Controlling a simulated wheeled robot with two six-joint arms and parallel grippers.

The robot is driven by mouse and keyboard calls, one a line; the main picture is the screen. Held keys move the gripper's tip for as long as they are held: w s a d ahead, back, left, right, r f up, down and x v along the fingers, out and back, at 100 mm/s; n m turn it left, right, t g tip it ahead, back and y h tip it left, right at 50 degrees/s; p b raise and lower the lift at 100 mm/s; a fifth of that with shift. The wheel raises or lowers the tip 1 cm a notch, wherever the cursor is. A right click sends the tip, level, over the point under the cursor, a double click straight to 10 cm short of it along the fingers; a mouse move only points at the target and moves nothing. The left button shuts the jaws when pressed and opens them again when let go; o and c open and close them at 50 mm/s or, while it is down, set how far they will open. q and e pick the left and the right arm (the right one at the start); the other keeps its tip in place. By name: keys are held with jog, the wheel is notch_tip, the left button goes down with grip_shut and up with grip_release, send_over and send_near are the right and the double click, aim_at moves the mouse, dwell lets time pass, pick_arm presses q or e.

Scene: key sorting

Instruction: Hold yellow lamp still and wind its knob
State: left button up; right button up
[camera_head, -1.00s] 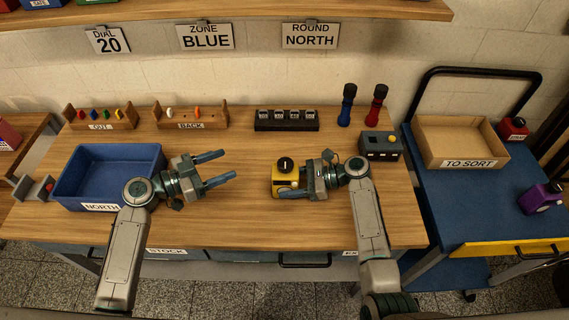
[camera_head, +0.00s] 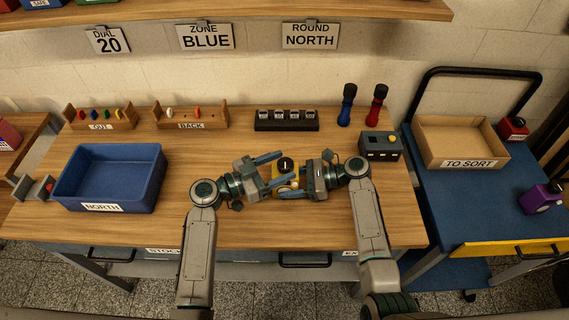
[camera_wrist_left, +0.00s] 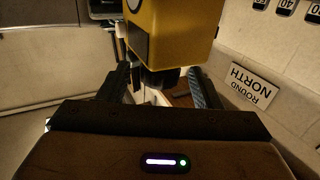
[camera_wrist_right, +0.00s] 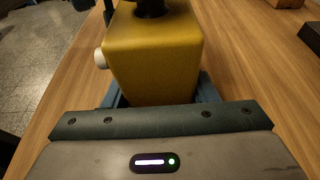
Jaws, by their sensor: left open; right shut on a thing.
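My right gripper (camera_head: 300,181) is shut on the lamp from the right. The left wrist view shows the yellow lamp body (camera_wrist_left: 178,32) close ahead. Whether the left fingers touch it I cannot tell.
A blue NORTH bin (camera_head: 84,207) stands at the left. Racks, a black block of dials (camera_head: 286,121) and two torches line the back. A grey box with a yellow button (camera_head: 381,146) is at the right. The table between bin and left gripper is clear.

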pick_arm(q)
jog(key=shift+x, duration=0.95)
jog(key=shift+c, duration=0.5)
jog(key=c, duration=0.9)
jog(key=shift+m+g, duration=0.3)
jog(key=shift+g, duration=0.1)
jog(key=m+g+h, duration=0.1)
jog(key=m+g, duration=0.1)
jog(key=g, duration=0.2)
jog(key=m+g+h, duration=0.1)
jog(key=m+g, duration=0.2)
jog(key=g, duration=0.1)
jog(key=shift+w, duration=0.1)
jog(key=m+g+y, duration=0.1)
jog(key=m+g, duration=0.1)
jog(key=g, duration=0.1)
jog(key=m+g+y, duration=0.1)
jog(key=m+g, duration=0.2)
jog(key=g, duration=0.1)
jog(key=shift+g, duration=0.3)
jog(key=shift+f+m+g, duration=0.1)
jog(key=shift+m+g, duration=0.2)
